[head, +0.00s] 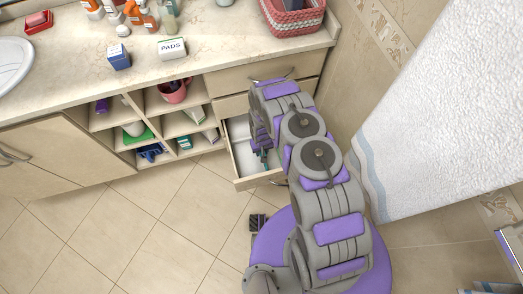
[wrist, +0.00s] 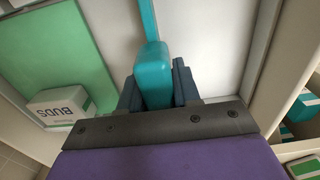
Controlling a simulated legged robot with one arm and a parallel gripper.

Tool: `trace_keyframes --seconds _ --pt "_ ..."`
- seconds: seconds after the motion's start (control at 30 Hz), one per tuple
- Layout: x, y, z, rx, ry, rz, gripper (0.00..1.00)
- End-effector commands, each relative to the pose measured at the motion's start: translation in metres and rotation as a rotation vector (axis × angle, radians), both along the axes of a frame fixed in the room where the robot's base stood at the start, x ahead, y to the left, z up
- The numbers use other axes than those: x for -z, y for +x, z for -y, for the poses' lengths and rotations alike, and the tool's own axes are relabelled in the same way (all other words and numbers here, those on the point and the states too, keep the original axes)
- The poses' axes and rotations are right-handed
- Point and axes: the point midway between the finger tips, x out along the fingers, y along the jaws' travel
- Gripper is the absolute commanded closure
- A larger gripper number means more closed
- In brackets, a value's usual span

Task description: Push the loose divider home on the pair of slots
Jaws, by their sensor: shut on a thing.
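The teal divider (wrist: 152,70) shows in the wrist view with its near end between the dark fingers of my gripper (wrist: 158,90), which is shut on it. A thin teal length runs on from that end to the top of the picture, over a white drawer floor (wrist: 200,30). In the head view my gripper (head: 263,148) is down inside the open drawer (head: 244,180), and only a small teal bit shows beside it. I cannot make out the pair of slots, nor whether the divider sits in them.
A green panel (wrist: 55,55) and a white BUDS box (wrist: 58,108) lie left of the divider in the wrist view. A pale drawer wall (wrist: 263,50) is close on the right. Open cubbies (head: 160,125) with small goods adjoin the drawer; a white towel (head: 440,110) hangs right.

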Motion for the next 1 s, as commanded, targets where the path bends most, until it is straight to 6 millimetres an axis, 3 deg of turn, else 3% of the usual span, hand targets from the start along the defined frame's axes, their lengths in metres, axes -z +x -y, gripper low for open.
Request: trace_keyframes --seconds 0.53,0.57,0.83,1.0 --pt "0.013 0.0 0.0 0.0 0.0 0.0 1.0" --pt "0.012 0.0 0.0 0.0 0.0 0.0 0.66" --pt "0.012 0.0 0.0 0.0 0.0 0.0 0.4" --pt "0.012 0.0 0.0 0.0 0.0 0.0 0.38"
